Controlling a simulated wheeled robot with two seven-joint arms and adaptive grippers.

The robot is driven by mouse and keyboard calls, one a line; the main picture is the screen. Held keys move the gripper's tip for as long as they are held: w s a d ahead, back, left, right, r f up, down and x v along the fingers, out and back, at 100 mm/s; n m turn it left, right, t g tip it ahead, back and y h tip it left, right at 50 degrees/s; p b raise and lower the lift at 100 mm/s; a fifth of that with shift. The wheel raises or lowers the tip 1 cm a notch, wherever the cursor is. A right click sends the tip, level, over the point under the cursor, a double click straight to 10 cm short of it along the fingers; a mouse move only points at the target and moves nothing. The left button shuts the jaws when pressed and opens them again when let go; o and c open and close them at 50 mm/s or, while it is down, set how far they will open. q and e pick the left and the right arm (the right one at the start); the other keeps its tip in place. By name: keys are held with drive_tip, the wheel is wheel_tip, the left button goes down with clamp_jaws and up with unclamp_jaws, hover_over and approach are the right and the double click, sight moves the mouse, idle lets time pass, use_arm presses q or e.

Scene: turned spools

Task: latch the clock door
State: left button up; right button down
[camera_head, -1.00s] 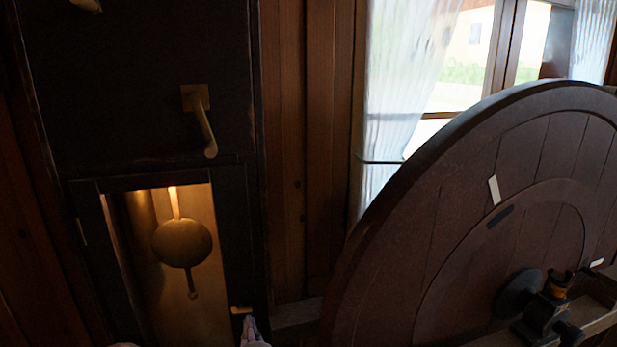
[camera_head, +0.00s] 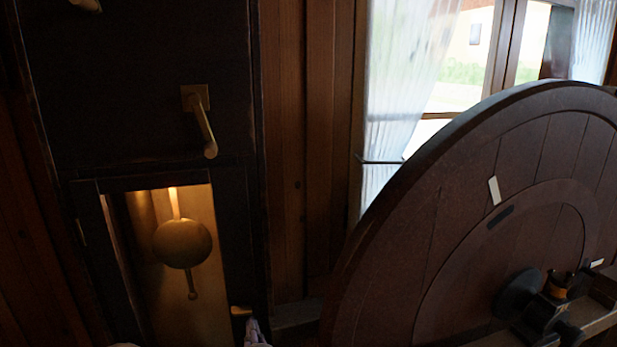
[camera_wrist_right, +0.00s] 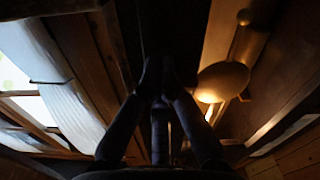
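The tall dark clock case fills the left of the head view. Its lower clock door (camera_head: 228,240) has a lit opening showing the brass pendulum (camera_head: 182,243), also visible in the right wrist view (camera_wrist_right: 222,82). A small brass latch (camera_head: 241,310) sits at the door's lower right edge; I cannot tell whether the door is fully closed. My right gripper (camera_head: 254,328) is just below the latch, mostly cut off by the picture's bottom edge. In the right wrist view its fingers (camera_wrist_right: 161,76) converge, tips almost together, with nothing clearly between them. My left gripper is not recognisable.
A brass handle (camera_head: 203,122) juts from the panel above the door. A large round dark wooden wheel (camera_head: 440,230) with a pale tag takes up the right side. Behind it are a curtained window (camera_head: 400,90) and wood-panelled wall (camera_head: 305,150).

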drive_tip(key=p+v, duration=0.1)
drive_tip(key=v, duration=0.5)
drive_tip(key=shift+p, duration=0.3)
